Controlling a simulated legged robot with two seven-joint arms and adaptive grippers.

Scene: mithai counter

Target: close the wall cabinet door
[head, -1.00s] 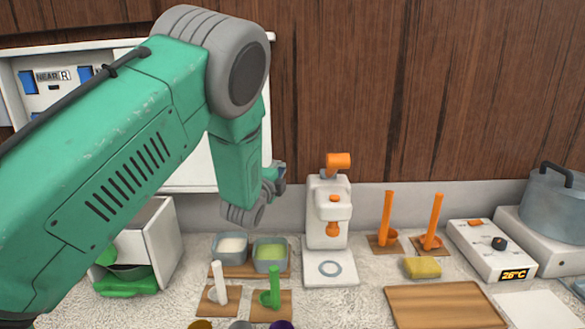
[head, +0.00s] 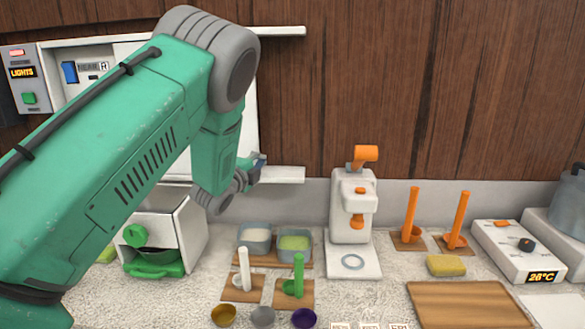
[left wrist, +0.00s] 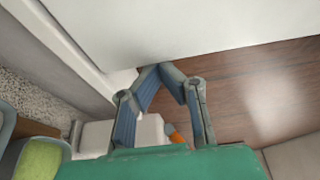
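The white wall cabinet (head: 51,62) hangs at the left. Its white door panel (head: 247,118) sits between top and bottom rails that run on past its right edge. An opening shows at the left, with blue items inside. My left arm hides much of the door. My left gripper (head: 258,165) is low by the door's right edge. In the left wrist view its fingertips (left wrist: 161,68) come together, seemingly shut and empty, at the white panel's edge (left wrist: 190,45). Contact is not certain. My right gripper is not in view.
Below stand a white press with an orange handle (head: 351,205), tubs (head: 293,243), a white box with green parts (head: 190,232), orange sticks (head: 411,212) and a temperature unit (head: 515,250). A control panel (head: 25,78) is left of the cabinet. The wood wall at right is clear.

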